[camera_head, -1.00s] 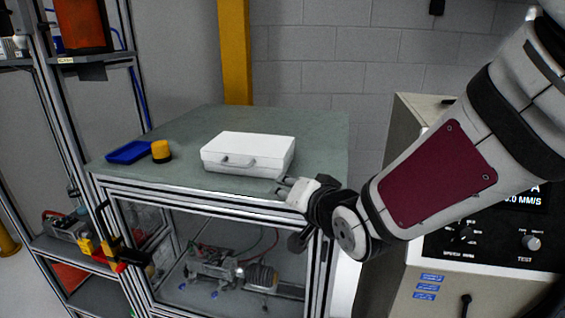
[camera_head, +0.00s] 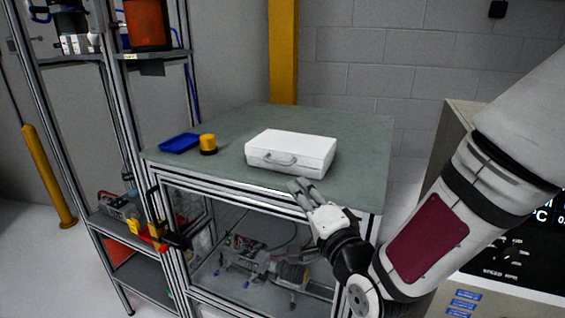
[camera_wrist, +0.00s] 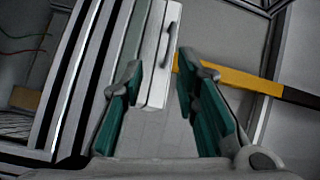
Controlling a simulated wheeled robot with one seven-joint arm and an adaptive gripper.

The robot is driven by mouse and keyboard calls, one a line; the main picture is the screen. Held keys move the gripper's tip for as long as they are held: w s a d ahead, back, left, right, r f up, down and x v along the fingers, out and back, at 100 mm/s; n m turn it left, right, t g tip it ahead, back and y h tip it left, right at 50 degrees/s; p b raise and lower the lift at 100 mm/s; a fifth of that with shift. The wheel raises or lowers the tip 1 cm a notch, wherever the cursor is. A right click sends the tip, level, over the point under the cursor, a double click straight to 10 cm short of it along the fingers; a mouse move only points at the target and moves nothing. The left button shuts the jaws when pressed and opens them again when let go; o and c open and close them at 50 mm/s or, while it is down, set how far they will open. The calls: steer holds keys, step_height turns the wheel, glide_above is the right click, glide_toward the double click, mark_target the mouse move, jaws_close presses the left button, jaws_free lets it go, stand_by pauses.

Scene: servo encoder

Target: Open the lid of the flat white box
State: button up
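The flat white box (camera_head: 290,150) lies on the green-grey table top (camera_head: 365,140) with its lid closed. Its grey handle (camera_head: 279,159) is on the front side. In the wrist view the white box (camera_wrist: 154,75) shows beyond the fingers, with its handle (camera_wrist: 170,45) near the top. My gripper (camera_head: 304,187) is just in front of the table's front edge, near the box's front right corner, and apart from the box. In the wrist view my gripper (camera_wrist: 158,85) has its two fingers spread wide, with nothing held between them.
A blue tray (camera_head: 180,143) and a yellow-and-black cylinder (camera_head: 208,145) stand left of the box. A metal-framed shelf (camera_head: 95,60) is at the left, a yellow post (camera_head: 284,50) behind the table. A control cabinet (camera_head: 455,130) stands at the right.

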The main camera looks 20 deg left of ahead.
mark_target(274, 162)
steer(key=a+b, duration=0.1)
steer(key=b, duration=0.2)
steer(key=w+a+m+b, duration=0.1)
steer(key=b, duration=0.2)
steer(key=shift+w+r+m+t+y, duration=0.2)
steer(key=shift+m+t+y, duration=0.1)
steer(key=shift+t+y, duration=0.1)
steer(key=shift+a+b, duration=0.15)
steer(key=shift+b, duration=0.7)
steer(key=b+x, duration=0.5)
steer(key=x, duration=0.5)
steer(key=shift+w+a+r, duration=0.2)
steer(key=shift+a, duration=0.15)
